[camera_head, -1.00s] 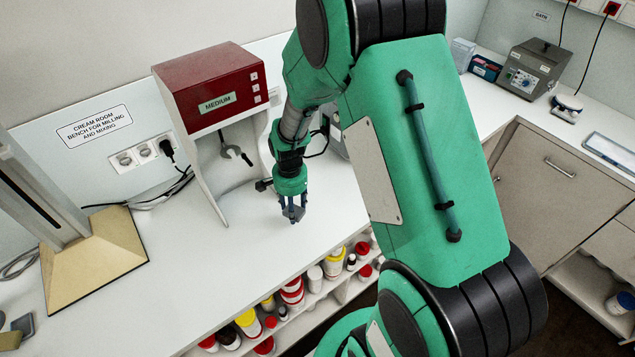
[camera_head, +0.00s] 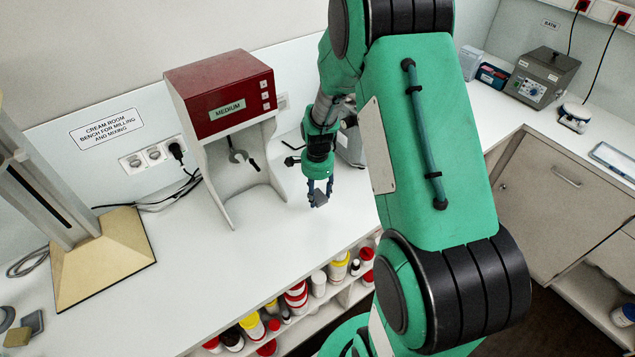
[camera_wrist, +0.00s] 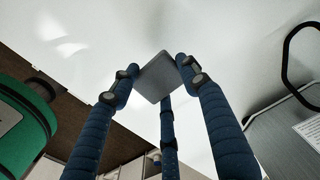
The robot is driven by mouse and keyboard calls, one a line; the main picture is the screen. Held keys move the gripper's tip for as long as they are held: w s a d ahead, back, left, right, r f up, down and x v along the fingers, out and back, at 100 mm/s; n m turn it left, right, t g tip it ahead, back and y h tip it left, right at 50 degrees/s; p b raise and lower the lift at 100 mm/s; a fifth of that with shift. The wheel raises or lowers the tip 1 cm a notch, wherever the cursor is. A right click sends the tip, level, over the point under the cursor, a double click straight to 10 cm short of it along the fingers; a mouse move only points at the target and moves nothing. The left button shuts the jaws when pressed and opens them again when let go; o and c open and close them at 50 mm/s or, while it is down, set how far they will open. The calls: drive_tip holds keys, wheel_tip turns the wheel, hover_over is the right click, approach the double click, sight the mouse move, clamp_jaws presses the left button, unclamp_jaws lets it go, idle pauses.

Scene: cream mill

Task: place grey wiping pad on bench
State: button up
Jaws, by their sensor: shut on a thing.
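The grey wiping pad (camera_wrist: 157,76) is a small flat square held between the blue fingers of my gripper (camera_wrist: 157,88) in the wrist view. In the head view my gripper (camera_head: 319,192) points down over the white bench (camera_head: 220,262), to the right of the red-topped mixer, and the pad (camera_head: 320,198) shows as a small grey patch at its fingertips. The pad appears to be above the bench top; the exact gap cannot be told. My gripper is shut on the pad.
The red mixer labelled MEDIUM (camera_head: 220,92) stands left of my gripper. A grey appliance (camera_head: 351,145) is partly hidden behind my arm. Jars (camera_head: 297,296) fill the shelf below the front edge. Bench in front of the mixer is clear.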

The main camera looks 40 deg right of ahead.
drive_tip(key=w+d, duration=0.1)
drive_tip(key=w, duration=0.3)
drive_tip(key=w+d+f, duration=0.1)
drive_tip(key=w+d, duration=0.1)
drive_tip(key=w, duration=0.3)
drive_tip(key=w+d, duration=0.2)
drive_tip(key=w, duration=0.3)
drive_tip(key=shift+d+f, duration=0.1)
drive_tip(key=shift+f, duration=0.15)
drive_tip(key=shift+w+d, duration=0.1)
drive_tip(key=shift+w, duration=0.1)
drive_tip(key=shift+w+f, duration=0.2)
drive_tip(key=shift+f, duration=1.55)
drive_tip(key=shift+f+b, duration=0.2)
drive_tip(key=shift+b, duration=0.15)
drive_tip(key=o, duration=0.8)
drive_tip(key=shift+r, duration=0.15)
